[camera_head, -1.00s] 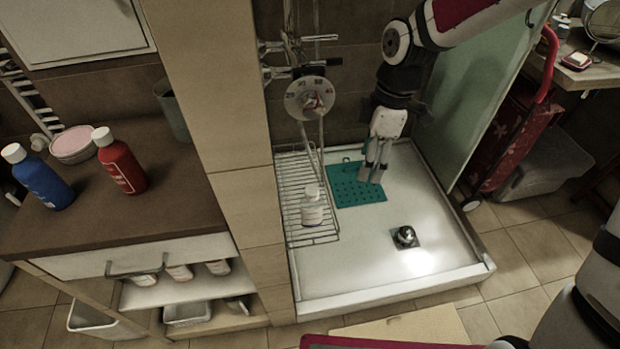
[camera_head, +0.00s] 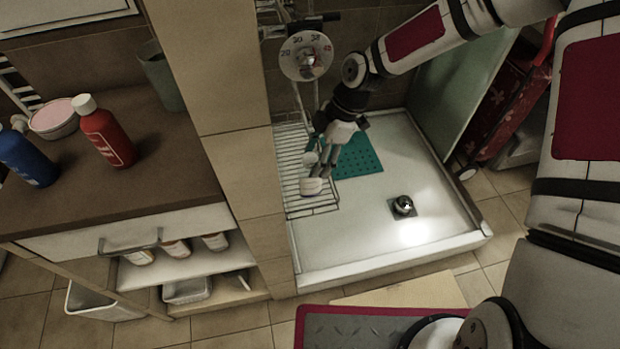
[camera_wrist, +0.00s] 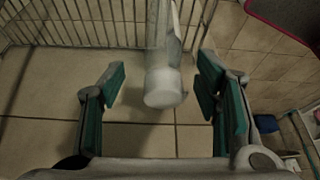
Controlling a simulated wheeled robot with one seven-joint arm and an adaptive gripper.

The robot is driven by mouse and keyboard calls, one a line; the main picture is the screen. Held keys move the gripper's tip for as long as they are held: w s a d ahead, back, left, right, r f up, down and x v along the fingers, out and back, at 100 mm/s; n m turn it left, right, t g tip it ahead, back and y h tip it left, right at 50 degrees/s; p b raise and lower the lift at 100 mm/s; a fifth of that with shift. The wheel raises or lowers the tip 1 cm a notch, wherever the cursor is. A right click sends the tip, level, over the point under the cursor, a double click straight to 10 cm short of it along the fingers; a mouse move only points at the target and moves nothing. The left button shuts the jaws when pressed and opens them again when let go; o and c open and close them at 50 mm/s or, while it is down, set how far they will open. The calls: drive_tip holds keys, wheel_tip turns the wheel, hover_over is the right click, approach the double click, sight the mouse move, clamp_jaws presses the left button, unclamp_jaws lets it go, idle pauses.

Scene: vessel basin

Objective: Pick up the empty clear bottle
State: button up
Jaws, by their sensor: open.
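My gripper (camera_head: 329,170) is open and right beside the bottle's upper part. In the wrist view, the clear bottle (camera_wrist: 164,35) with its white cap (camera_wrist: 163,88) shows between the two teal-padded fingers of my gripper (camera_wrist: 163,100). Gaps show on both sides of the cap. I cannot tell how deep the bottle lies between the fingers.
The wire rack (camera_head: 290,160) hangs by the tiled wall, above the shower tray (camera_head: 350,230) with a teal mat (camera_head: 360,158). A round dial (camera_head: 306,56) is above. A counter (camera_head: 150,195) holds a red bottle (camera_head: 107,138) and a blue bottle (camera_head: 24,158).

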drive_tip(key=shift+d+b+x, duration=0.2)
drive_tip(key=shift+x, duration=1.25)
drive_tip(key=shift+d+b+x, duration=0.15)
drive_tip(key=shift+d+x, duration=0.05)
drive_tip(key=shift+x, duration=1.25)
drive_tip(key=shift+f, duration=0.15)
drive_tip(key=shift+c, duration=0.4)
drive_tip(key=c, duration=1.1)
